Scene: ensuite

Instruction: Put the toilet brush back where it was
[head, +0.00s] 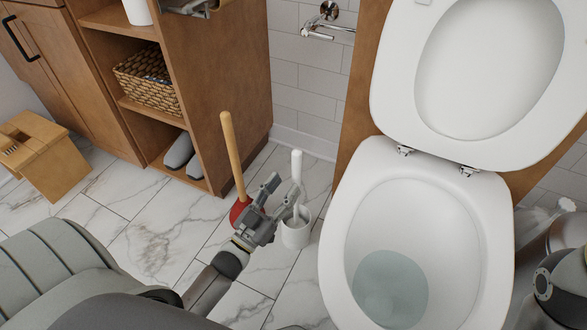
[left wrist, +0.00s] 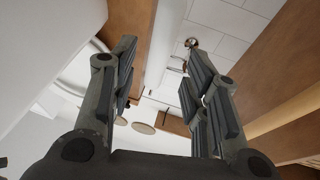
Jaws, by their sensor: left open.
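The toilet brush shows as a white handle (head: 297,166) standing upright out of a white round holder (head: 296,234) on the floor, left of the toilet. Its bristles are hidden. My left gripper (head: 284,190) is open at the handle, above the holder. One finger overlaps the handle's lower part; I cannot tell whether it touches. In the left wrist view my open fingers (left wrist: 158,85) have a pale upright shape beyond them, and I cannot tell surely whether it is the handle. My right gripper's fingers are not in view.
A plunger (head: 231,150) with a red cup stands close left of my gripper. The open toilet (head: 336,235) is close right. A wooden cabinet (head: 240,90) with a basket (head: 148,82) stands behind, and a wooden stool (head: 45,155) at the left. Marble floor is clear between.

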